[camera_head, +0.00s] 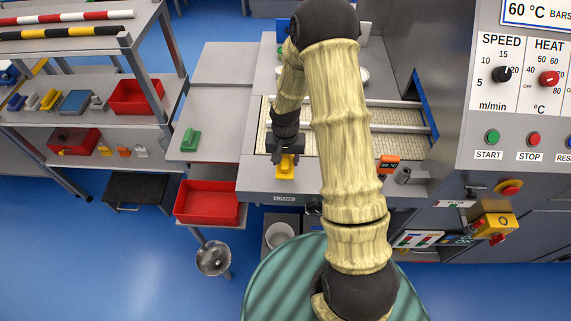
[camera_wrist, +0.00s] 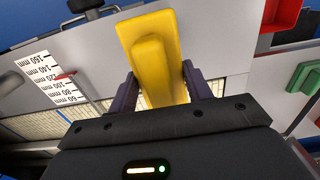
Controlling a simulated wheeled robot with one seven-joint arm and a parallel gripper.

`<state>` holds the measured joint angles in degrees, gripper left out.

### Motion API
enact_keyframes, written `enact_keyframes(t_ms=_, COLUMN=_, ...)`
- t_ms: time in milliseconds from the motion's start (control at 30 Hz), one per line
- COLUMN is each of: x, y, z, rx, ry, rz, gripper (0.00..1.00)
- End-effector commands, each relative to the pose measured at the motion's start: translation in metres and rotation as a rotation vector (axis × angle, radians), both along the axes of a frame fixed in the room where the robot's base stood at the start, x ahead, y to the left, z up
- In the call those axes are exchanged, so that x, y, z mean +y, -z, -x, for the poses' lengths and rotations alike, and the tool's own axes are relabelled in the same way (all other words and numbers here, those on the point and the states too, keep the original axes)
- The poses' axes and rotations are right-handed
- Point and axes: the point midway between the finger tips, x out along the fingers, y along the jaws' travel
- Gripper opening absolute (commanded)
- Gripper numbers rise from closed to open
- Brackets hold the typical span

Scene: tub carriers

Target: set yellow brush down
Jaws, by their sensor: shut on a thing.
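The yellow brush (camera_head: 287,166) is at the front edge of the grey machine table, by the label LANE, in the head view. My gripper (camera_head: 286,153) is above it and shut on it. In the wrist view the yellow brush (camera_wrist: 154,58) sits between the two dark fingers of my gripper (camera_wrist: 165,92). Its block and handle stick out beyond the fingers. I cannot tell whether the brush touches the table surface below it.
A green brush (camera_head: 190,139) stands on the grey side table to the left. A red bin (camera_head: 207,203) is below that table. The light belt (camera_head: 398,117) lies behind my gripper. A shelf rack (camera_head: 100,70) with several brushes and red bins stands at far left.

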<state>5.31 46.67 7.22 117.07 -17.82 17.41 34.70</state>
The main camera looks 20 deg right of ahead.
Motion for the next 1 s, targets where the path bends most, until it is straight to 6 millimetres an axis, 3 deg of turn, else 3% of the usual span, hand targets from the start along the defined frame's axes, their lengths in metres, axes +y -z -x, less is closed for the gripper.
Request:
enact_keyframes(t_ms=367, x=0.000, y=0.004, z=0.000, rx=0.001, ry=0.000, rz=0.001, gripper=0.31)
enact_keyframes(t_ms=700, x=0.000, y=0.039, z=0.000, rx=0.002, ry=0.000, rz=0.000, gripper=0.31)
enact_keyframes(t_ms=1000, x=0.000, y=0.043, z=0.000, rx=-0.001, ry=0.000, rz=0.000, gripper=0.31)
